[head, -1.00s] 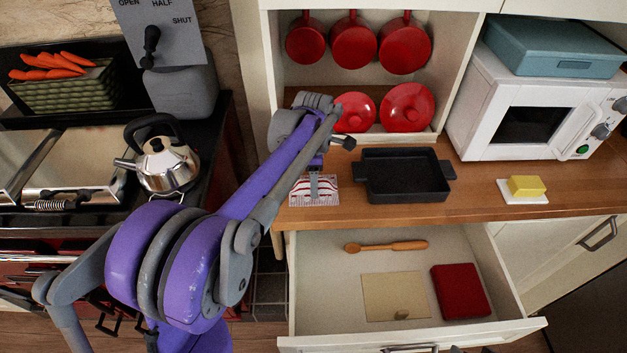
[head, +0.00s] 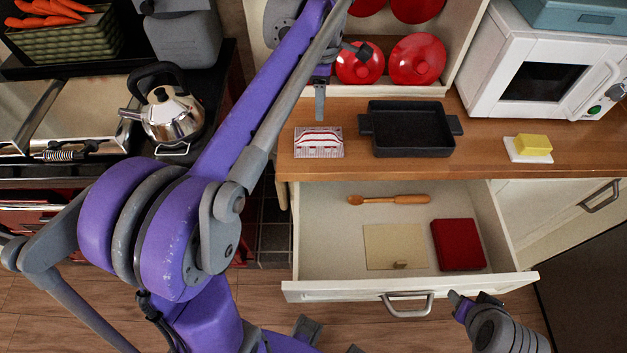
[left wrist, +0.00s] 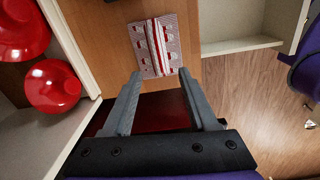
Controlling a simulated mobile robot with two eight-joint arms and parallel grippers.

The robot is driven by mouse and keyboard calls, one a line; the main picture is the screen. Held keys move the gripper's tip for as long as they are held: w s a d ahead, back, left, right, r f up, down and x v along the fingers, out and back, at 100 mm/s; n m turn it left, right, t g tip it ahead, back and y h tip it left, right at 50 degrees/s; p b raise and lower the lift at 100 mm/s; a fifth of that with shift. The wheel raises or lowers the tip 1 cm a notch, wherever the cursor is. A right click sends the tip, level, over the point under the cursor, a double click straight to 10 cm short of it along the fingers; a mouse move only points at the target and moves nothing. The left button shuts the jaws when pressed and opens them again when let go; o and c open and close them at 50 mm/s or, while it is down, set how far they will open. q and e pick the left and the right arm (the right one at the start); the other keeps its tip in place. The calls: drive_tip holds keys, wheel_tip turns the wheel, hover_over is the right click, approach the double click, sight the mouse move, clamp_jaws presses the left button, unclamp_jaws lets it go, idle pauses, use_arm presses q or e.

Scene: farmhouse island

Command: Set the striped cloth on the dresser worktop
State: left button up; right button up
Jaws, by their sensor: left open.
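The striped cloth (head: 319,143), red and white, lies on the wooden dresser worktop (head: 482,142), left of a black baking dish, near the worktop's left end. In the left wrist view the cloth (left wrist: 157,46) lies beyond my fingertips, with nothing held between them. My left gripper (head: 320,104) is open and raised above the worktop, behind the cloth and apart from it; its open fingers also show in the left wrist view (left wrist: 160,88). At the bottom right of the head view, part of my right arm shows with its gripper (head: 458,300), whose jaw opening is unclear.
The black baking dish (head: 410,130) and yellow butter on a white plate (head: 533,147) stand on the worktop. Below, an open drawer (head: 330,270) holds a wooden spoon, a board and a red item. A kettle (head: 168,110) stands at left, a white microwave (head: 540,85) at right.

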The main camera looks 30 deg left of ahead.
use_arm(q)
drive_tip(key=s+d+f+m+t, duration=0.2)
drive_tip(key=s+d+f+m, duration=0.3)
drive_tip(key=s+m, duration=0.5)
drive_tip(key=s+d+f+m+t, duration=0.3)
drive_tip(key=s+f+m, duration=0.6)
drive_tip(key=m, duration=0.4)
drive_tip(key=shift+s+d+f, duration=0.15)
drive_tip(key=shift+s+d, duration=0.4)
drive_tip(key=shift+d, duration=0.3)
drive_tip(key=shift+s, duration=0.1)
